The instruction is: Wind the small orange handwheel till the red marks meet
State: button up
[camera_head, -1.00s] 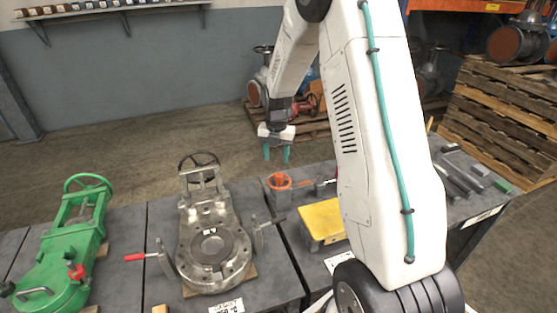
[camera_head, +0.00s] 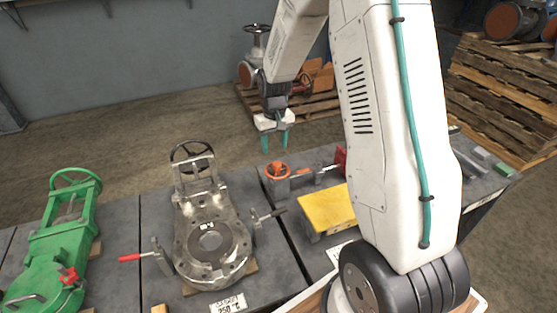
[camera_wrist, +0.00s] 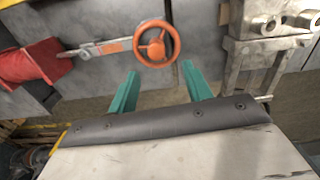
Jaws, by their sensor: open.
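The small orange handwheel (camera_head: 277,170) sits on a grey block near the far edge of the dark bench. In the wrist view the handwheel (camera_wrist: 156,43) shows its spokes and hub, beyond the fingertips and about midway between them. A metal rod with an orange piece (camera_wrist: 115,46) runs from it toward a red part (camera_wrist: 32,63). My gripper (camera_head: 274,143) has two teal fingers pointing down, open and empty, above and apart from the handwheel. In the wrist view my gripper (camera_wrist: 159,80) is also open. I cannot make out any red marks.
A grey metal valve (camera_head: 212,240) with a black handwheel stands left of it, and a green valve (camera_head: 55,240) further left. A yellow plate (camera_head: 326,208) lies in front of the handwheel. Wooden pallets (camera_head: 500,110) are stacked at the back right.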

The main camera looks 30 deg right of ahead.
aim_at(276, 163)
jog(key=m, duration=0.6)
jog(key=shift+d+f, duration=0.1)
jog(key=shift+d+f+m, duration=0.1)
jog(key=shift+d+m, duration=0.1)
jog(key=shift+m, duration=0.7)
notch_tip(276, 163, down, 8)
jog(key=shift+r, duration=0.2)
